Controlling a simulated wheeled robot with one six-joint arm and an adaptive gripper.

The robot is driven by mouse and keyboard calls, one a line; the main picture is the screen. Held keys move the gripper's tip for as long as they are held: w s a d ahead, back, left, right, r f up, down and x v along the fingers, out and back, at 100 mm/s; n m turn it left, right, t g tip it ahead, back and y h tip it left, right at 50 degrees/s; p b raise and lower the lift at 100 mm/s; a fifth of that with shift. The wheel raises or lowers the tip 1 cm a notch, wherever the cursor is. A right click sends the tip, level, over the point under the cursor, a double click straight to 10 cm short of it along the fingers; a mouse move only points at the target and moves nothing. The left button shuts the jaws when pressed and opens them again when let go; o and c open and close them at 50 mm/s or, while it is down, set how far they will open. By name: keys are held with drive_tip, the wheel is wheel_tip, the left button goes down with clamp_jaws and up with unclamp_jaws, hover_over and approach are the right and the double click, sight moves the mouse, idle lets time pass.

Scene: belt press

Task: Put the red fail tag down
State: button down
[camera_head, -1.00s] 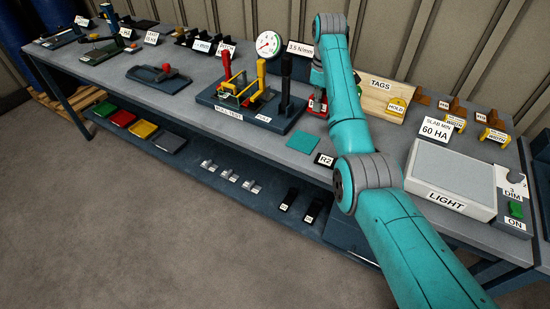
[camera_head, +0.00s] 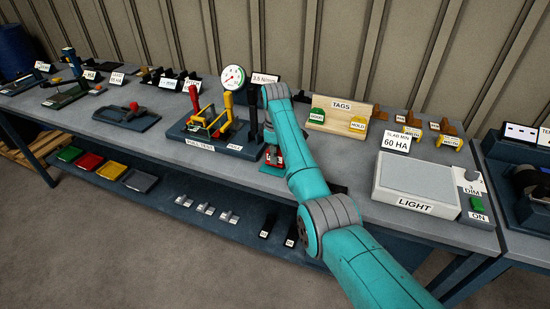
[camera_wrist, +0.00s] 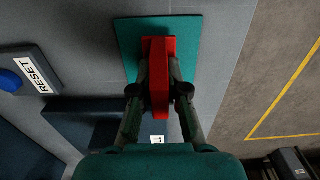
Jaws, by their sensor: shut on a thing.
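The red fail tag (camera_wrist: 158,75) is clamped between the two dark fingers of my gripper (camera_wrist: 160,92) in the wrist view. It is over a teal square mat (camera_wrist: 205,32), and I cannot tell whether it touches the mat. In the head view the red tag (camera_head: 275,155) shows low beneath my teal arm, just right of the pull-test stand (camera_head: 208,140). My arm hides most of the mat there.
A wooden TAGS board (camera_head: 340,105) with a green tag (camera_head: 317,115) and a yellow tag (camera_head: 357,125) stands behind. The LIGHT box (camera_head: 417,184) is at the right. In the wrist view a blue RESET button (camera_wrist: 10,80) is at the left.

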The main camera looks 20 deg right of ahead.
drive_tip(key=shift+f, duration=0.45)
drive_tip(key=shift+f, duration=0.1)
drive_tip(key=c, duration=1.2)
unclamp_jaws()
